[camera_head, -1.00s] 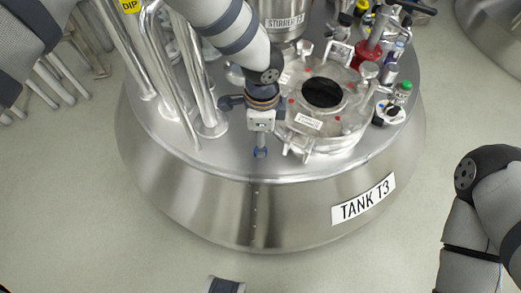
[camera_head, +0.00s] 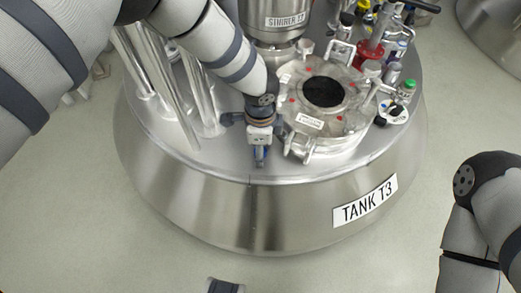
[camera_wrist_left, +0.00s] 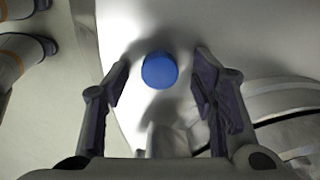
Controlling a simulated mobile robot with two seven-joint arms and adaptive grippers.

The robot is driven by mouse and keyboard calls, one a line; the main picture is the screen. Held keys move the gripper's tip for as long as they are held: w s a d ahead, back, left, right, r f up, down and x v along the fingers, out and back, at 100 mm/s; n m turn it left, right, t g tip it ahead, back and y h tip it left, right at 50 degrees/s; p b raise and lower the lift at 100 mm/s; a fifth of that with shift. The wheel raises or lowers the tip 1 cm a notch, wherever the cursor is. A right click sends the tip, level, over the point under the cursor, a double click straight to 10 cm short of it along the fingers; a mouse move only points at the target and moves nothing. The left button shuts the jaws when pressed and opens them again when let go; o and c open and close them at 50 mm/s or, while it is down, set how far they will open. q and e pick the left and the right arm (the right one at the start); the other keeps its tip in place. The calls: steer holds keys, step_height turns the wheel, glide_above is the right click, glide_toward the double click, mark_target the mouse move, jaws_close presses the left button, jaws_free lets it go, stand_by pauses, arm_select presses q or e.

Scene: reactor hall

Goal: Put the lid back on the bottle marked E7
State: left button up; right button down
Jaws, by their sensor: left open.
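A round blue lid (camera_wrist_left: 160,70) lies on the pale tank top in the left wrist view, between and a little beyond my open left fingers (camera_wrist_left: 160,85), with a gap on each side. In the head view my left gripper (camera_head: 260,155) points down at the tank's front edge, and a bit of blue shows at its fingers. Several small bottles stand at the right of the tank top, one with a green cap (camera_head: 409,84). No E7 mark can be read, so I cannot tell which bottle it is. My right gripper is out of view.
The steel tank T3 (camera_head: 290,215) has a flanged port (camera_head: 300,140) with a dark opening right of my left gripper. Steel pipes (camera_head: 160,85) rise on the left and the stirrer housing (camera_head: 275,20) behind. A red fitting (camera_head: 370,53) stands near the bottles.

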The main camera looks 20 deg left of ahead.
arm_select(q)
steer(key=c, duration=0.8)
steer(key=shift+r, duration=0.1)
steer(key=shift+r, duration=0.3)
step_height(320, 180, up, 3)
steer(key=shift+f+p, duration=0.1)
steer(key=shift+p, duration=0.35)
steer(key=s+d+r+p, duration=0.1)
steer(key=s+d+r, duration=0.5)
steer(key=d, duration=0.1)
steer(key=s+d+r+p, duration=0.1)
steer(key=s+d+r, duration=0.1)
steer(key=d+r, duration=0.1)
steer(key=shift+s+d+r+p, duration=0.25)
steer(key=shift+s+d+p, duration=0.05)
steer(key=shift+s+d, duration=0.15)
